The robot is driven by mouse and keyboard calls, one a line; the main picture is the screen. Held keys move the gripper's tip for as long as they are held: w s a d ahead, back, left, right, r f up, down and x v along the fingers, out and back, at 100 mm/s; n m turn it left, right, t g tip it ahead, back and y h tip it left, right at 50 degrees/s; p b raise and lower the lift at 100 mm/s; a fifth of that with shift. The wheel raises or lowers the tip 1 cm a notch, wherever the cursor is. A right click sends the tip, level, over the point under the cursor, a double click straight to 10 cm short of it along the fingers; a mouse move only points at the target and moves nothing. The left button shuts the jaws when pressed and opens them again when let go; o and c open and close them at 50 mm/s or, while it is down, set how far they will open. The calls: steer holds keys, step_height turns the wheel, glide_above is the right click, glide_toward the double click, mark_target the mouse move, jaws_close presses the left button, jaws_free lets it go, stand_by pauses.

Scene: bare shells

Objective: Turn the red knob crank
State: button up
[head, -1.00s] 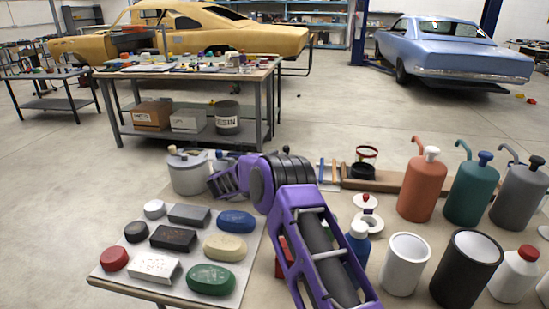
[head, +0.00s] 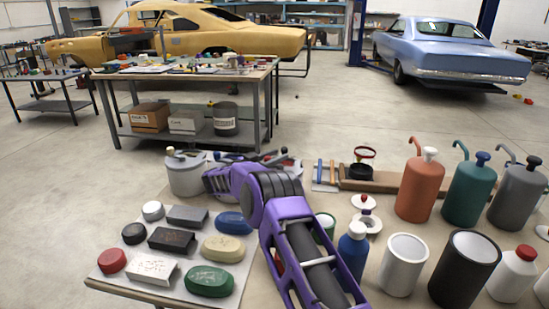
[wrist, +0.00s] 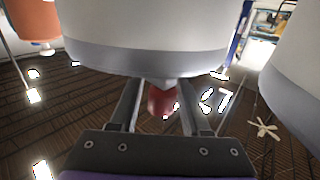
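In the wrist view, a red knob (wrist: 162,100) hangs just under a large pale grey rounded body (wrist: 145,45). It sits between the two fingers of my gripper (wrist: 160,108). Gaps show on both sides of the knob, so the fingers look open around it. In the head view, my purple and black arm reaches to the back left, its gripper end (head: 217,181) beside a grey lidded pot (head: 186,178). My arm partly hides another grey container behind it, with a small dark red knob (head: 283,151) on top. The fingertips are hard to make out there.
Several soap-like blocks lie on a grey board (head: 195,225) at the front left. Pump bottles, including an orange one (head: 419,190), and open cups (head: 403,262) stand at the right. A blue bottle (head: 352,247) stands close beside my arm.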

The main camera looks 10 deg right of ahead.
steer(key=shift+o, duration=0.7)
steer(key=shift+f, duration=0.1)
steer(key=shift+a, duration=0.1)
steer(key=p+v, duration=0.1)
steer(key=v, duration=1.6)
steer(key=shift+s+a, duration=0.1)
steer(key=shift+a, duration=0.05)
